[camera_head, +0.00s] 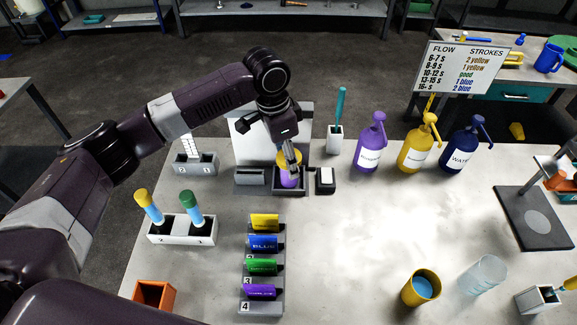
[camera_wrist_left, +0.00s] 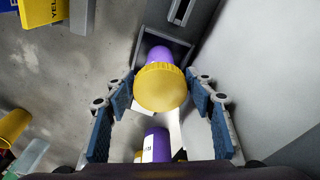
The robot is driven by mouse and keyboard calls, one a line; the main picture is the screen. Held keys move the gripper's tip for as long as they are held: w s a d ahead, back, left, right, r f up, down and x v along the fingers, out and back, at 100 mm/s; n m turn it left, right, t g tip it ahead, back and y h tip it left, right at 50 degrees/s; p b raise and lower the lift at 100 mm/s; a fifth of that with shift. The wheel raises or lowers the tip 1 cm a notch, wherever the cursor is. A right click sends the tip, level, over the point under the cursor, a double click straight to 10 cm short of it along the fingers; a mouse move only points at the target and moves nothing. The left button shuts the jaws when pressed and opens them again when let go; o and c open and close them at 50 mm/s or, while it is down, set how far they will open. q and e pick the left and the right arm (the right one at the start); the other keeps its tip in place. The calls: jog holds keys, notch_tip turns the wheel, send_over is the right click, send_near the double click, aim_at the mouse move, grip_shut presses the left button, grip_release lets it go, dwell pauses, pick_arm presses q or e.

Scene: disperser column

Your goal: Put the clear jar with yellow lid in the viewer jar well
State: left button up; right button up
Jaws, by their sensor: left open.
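The jar with the yellow lid (camera_head: 288,160) shows purple through its body (camera_head: 289,180). It stands in the dark square well (camera_head: 277,191) in front of the pale upright panel of the viewer. In the left wrist view the round yellow lid (camera_wrist_left: 160,87) faces me, and the purple body goes down into the grey-walled well (camera_wrist_left: 181,47). My left gripper (camera_head: 292,161) is above the well, at the jar. In the left wrist view its blue-padded fingers (camera_wrist_left: 160,95) are spread on both sides of the lid, with gaps. The jar's base is hidden. My right gripper is out of view.
Purple, yellow and blue pump bottles (camera_head: 416,148) stand right of the viewer. A white holder with two droppers (camera_head: 182,238) is left. A yellow cup (camera_head: 421,288) and a clear cup (camera_head: 482,275) stand front right.

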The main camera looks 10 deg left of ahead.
pick_arm(q)
jog(key=r, duration=0.5)
jog(key=a+r, duration=0.1)
jog(key=r, duration=0.2)
jog(key=shift+s+r+b, duration=0.35)
jog(key=shift+b, duration=0.05)
